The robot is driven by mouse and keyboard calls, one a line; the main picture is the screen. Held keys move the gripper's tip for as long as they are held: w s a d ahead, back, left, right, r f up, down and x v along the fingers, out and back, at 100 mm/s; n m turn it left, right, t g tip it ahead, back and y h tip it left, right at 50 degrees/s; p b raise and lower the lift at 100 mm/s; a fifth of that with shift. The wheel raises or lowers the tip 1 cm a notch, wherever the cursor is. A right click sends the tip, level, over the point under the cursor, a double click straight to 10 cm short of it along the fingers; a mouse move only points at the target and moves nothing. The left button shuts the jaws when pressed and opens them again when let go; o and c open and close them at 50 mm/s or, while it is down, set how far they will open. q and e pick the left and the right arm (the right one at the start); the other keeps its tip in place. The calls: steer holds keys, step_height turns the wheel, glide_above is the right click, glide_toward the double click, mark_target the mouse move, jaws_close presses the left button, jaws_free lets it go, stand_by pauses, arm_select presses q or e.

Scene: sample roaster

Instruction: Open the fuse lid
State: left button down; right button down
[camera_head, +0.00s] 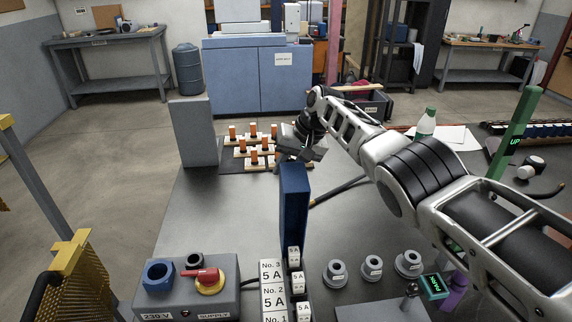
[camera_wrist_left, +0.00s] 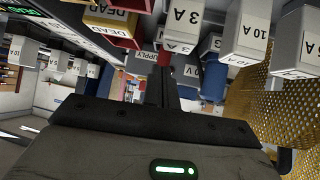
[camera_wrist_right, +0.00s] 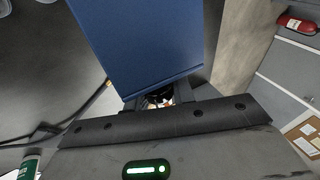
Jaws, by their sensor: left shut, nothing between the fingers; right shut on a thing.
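The blue fuse lid (camera_head: 294,212) stands upright, edge-on to the head camera, behind the row of white fuses marked 5 A (camera_head: 273,299). My right gripper (camera_head: 297,158) is at the lid's top edge, shut on it. In the right wrist view the blue lid (camera_wrist_right: 140,45) fills the upper middle, reaching down to the fingers (camera_wrist_right: 158,98), which it partly hides. My left gripper (camera_wrist_left: 165,85) shows only in its own wrist view, shut and empty, with labelled fuse blocks (camera_wrist_left: 185,25) around the top of that view.
A grey supply box (camera_head: 190,290) with a red switch stands left of the fuses. Several grey round fittings (camera_head: 371,267) stand to the right. A tall grey block (camera_head: 195,132) and rows of orange-topped pieces (camera_head: 255,155) stand farther back. A green post (camera_head: 516,130) rises at right. The tabletop left of the lid is clear.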

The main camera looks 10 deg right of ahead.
steer(key=shift+s+f, duration=0.15)
steer(key=shift+s, duration=0.1)
steer(key=c, duration=1.2)
jaws_free()
steer(key=shift+a, duration=0.1)
arm_select(q)
steer(key=shift+r, duration=0.1)
arm_select(e)
steer(key=shift+o, duration=0.2)
steer(key=shift+w, duration=0.1)
arm_select(q)
steer(key=shift+r, duration=0.1)
arm_select(e)
steer(key=shift+r, duration=0.25)
steer(key=shift+d+r+p, duration=0.2)
steer(key=shift+r+p, duration=0.1)
steer(key=shift+p, duration=0.15)
steer(key=shift+p+v, duration=0.95)
steer(key=shift+v, duration=0.25)
arm_select(q)
steer(key=shift+r+b, duration=0.35)
steer(key=shift+b, duration=0.3)
arm_select(e)
steer(key=v, duration=1.2)
steer(key=shift+r, duration=0.3)
steer(key=shift+d, duration=0.1)
